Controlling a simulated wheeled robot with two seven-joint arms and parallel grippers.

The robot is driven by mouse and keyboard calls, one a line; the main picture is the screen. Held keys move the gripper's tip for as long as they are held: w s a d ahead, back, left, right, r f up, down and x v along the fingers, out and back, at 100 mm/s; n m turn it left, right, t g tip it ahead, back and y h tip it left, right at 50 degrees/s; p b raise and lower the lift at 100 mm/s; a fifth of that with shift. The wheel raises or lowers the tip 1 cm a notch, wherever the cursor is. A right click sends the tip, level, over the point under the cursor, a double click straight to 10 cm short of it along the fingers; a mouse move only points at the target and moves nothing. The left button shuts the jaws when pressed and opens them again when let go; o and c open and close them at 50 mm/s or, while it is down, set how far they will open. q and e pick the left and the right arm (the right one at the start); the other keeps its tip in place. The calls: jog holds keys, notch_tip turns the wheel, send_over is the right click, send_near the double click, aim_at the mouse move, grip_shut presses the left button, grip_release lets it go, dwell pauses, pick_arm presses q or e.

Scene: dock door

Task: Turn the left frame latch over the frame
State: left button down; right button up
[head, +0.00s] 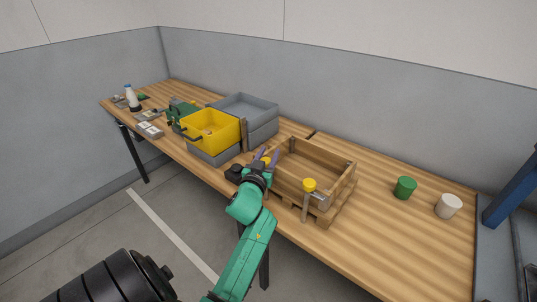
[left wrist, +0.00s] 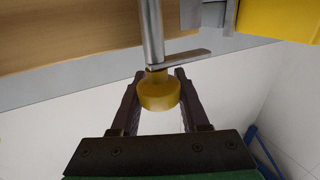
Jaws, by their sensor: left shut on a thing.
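The wooden frame (head: 335,190) stands on the bench, right of my left gripper. The left frame latch (head: 265,161) shows as a yellow knob between the fingers of my left gripper (head: 268,158). In the left wrist view the latch's yellow knob (left wrist: 158,95) sits between the fingertips, and the gripper (left wrist: 158,90) is shut on it. A metal post (left wrist: 152,32) and a flat metal bar (left wrist: 185,58) adjoin the knob; the bar points right in that view. A second yellow-knobbed latch (head: 309,185) stands at the frame's near right corner. My right gripper is not in view.
Left of the frame stand a yellow bin (head: 212,129) and stacked grey bins (head: 252,108). A green cup (head: 405,187) and a white cup (head: 448,206) stand to the right. A bottle (head: 131,98) is far left. The bench's near right is clear.

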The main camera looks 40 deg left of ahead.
pick_arm(q)
jog(key=d+m+g+h+b, duration=0.1)
jog(key=m+g+h+b, duration=0.2)
jog(key=m+h, duration=0.3)
jog(key=s+d+m+g+h+b, duration=0.1)
jog(key=m+g+h+b, duration=0.2)
jog(key=h, duration=0.6)
jog(key=d+m+g+h+b, duration=0.2)
jog(key=m+g+h+b, duration=0.1)
jog(key=m+h+b, duration=0.3)
jog(key=shift+s+f+m+g+h, duration=0.15)
jog(key=shift+m+h, duration=0.5)
jog(key=shift+m, duration=0.05)
jog(key=shift+s+f+m+g+h, duration=0.1)
jog(key=shift+f+m+g+h, duration=0.05)
jog(key=shift+m+h, duration=0.55)
jog(key=c, duration=0.6)
grip_release()
jog(key=shift+f, duration=0.1)
jog(key=shift+c, duration=0.2)
jog(key=shift+o, duration=1.2)
jog(key=shift+d, duration=0.1)
